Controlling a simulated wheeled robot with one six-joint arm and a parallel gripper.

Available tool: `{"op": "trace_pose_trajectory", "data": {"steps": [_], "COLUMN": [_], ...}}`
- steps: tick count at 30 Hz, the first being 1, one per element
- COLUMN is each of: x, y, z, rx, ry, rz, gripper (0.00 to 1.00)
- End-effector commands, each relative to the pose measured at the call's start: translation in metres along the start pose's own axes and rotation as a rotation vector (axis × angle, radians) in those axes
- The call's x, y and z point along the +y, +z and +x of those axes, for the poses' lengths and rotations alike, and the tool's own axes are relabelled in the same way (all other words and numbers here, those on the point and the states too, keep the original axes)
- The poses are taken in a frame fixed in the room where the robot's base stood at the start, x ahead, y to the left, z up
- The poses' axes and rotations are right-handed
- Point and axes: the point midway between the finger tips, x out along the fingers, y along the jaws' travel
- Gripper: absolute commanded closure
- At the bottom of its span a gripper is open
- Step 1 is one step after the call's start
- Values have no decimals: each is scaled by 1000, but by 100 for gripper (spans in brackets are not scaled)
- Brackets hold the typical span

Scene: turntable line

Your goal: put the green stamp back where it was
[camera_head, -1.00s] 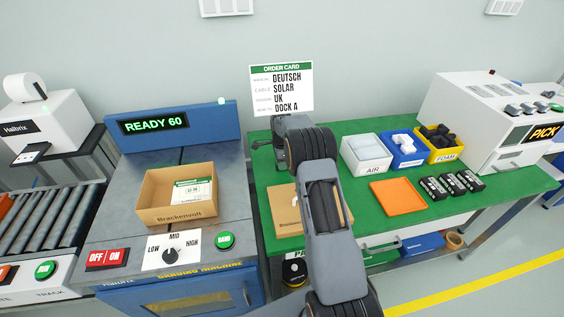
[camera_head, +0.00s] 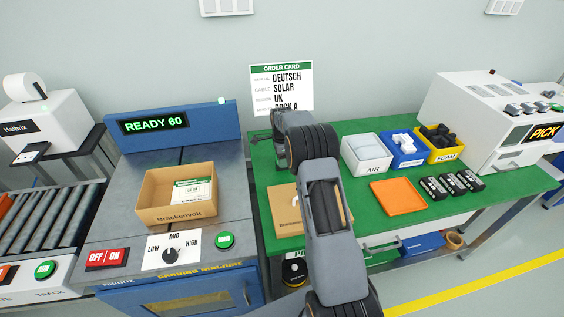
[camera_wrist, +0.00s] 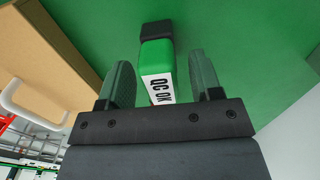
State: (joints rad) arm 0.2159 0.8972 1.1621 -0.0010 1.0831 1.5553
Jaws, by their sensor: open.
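The green stamp (camera_wrist: 158,58) shows in the wrist view, with a black end and a white "QC OK" label. It is between the two fingers of my gripper (camera_wrist: 162,72). The fingers are open, with a gap visible on each side of the stamp. The green table top (camera_wrist: 225,35) is behind it; I cannot tell whether the stamp touches it. In the head view the stamp is hidden behind my arm.
A cardboard box (camera_head: 285,222) is partly behind my arm, on the green table. An orange tray (camera_head: 399,197), several black items and the AIR (camera_head: 368,168) and FOAM bins are to the right. The order card (camera_head: 281,70) stands at the back. Another carton (camera_head: 160,212) sits on the machine.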

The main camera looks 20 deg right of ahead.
Motion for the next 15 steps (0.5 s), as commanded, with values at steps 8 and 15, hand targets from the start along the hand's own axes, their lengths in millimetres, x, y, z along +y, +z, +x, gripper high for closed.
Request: {"op": "trace_pose_trajectory", "data": {"steps": [8,15], "x": [-1,0], "y": [0,0], "z": [-56,-87], "rx": [0,0], "ry": [-5,-3], "rz": [0,0], "gripper": [41,41]}}
